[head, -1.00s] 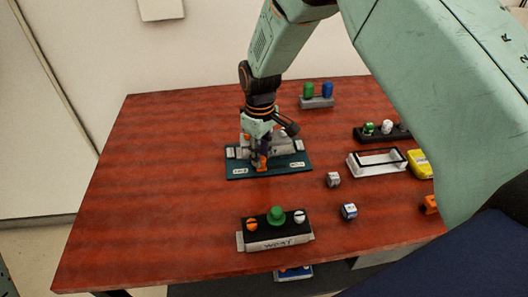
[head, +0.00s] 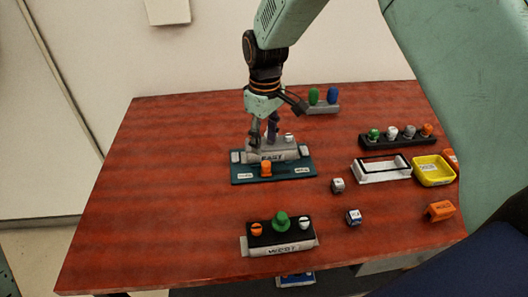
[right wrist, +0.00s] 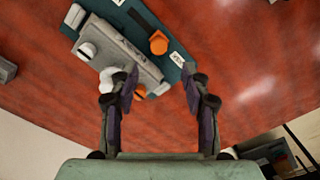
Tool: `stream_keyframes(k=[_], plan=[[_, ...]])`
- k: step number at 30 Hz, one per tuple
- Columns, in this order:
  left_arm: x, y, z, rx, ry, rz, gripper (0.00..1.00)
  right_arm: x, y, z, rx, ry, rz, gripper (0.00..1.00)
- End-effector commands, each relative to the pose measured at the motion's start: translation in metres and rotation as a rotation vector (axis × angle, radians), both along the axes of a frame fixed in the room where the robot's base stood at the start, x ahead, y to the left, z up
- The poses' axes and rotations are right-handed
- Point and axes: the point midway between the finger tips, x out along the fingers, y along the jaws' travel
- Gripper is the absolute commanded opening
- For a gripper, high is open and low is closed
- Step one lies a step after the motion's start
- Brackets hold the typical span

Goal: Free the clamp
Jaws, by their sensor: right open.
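The grey EAST block (head: 278,155) stands on a teal base (head: 305,178) in the middle of the table. An orange piece, apparently the clamp (head: 266,170), is upright at the base's front, between two white labels too small to read. It also shows in the right wrist view (right wrist: 158,43), beyond my fingers and touched by neither. My right gripper (head: 265,138) points down over the block, behind the clamp. Its fingers (right wrist: 160,88) are apart with nothing held. A white knob (right wrist: 108,80) on the block is beside the left finger in that view. My left gripper is out of view.
The WEST block (head: 280,235) with orange, green and white knobs stands at the front. Two small cubes (head: 338,185), a white frame (head: 382,168), a yellow tray (head: 433,183) and a black knob rack (head: 397,142) are to the right. The table's left side is clear.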

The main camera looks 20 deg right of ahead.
Motion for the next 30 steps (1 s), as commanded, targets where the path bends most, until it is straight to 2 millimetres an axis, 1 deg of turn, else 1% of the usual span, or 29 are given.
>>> stream_keyframes(k=[1,3,6,9,14,26,28,30], plan=[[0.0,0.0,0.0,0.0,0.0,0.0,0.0,0.001,0.0,0.011,0.0,-0.004,0.0,0.47],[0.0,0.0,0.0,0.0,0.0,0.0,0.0,0.0,0.0,0.023,0.001,-0.003,0.0,0.47],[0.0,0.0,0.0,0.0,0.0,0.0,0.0,0.0,-0.001,0.037,0.001,-0.002,0.0,0.47],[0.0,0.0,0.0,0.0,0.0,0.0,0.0,0.0,-0.001,0.046,0.001,-0.001,0.0,0.47],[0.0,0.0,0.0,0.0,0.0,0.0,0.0,0.0,-0.001,0.051,0.001,0.001,0.0,0.47],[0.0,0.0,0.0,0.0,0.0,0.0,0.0,0.0,-0.001,0.051,0.001,0.001,0.0,0.47],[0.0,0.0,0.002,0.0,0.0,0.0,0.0,0.0,-0.001,0.053,0.001,0.001,0.0,0.47],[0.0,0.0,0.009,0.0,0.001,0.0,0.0,0.0,-0.001,0.06,0.001,0.001,0.0,0.47]])
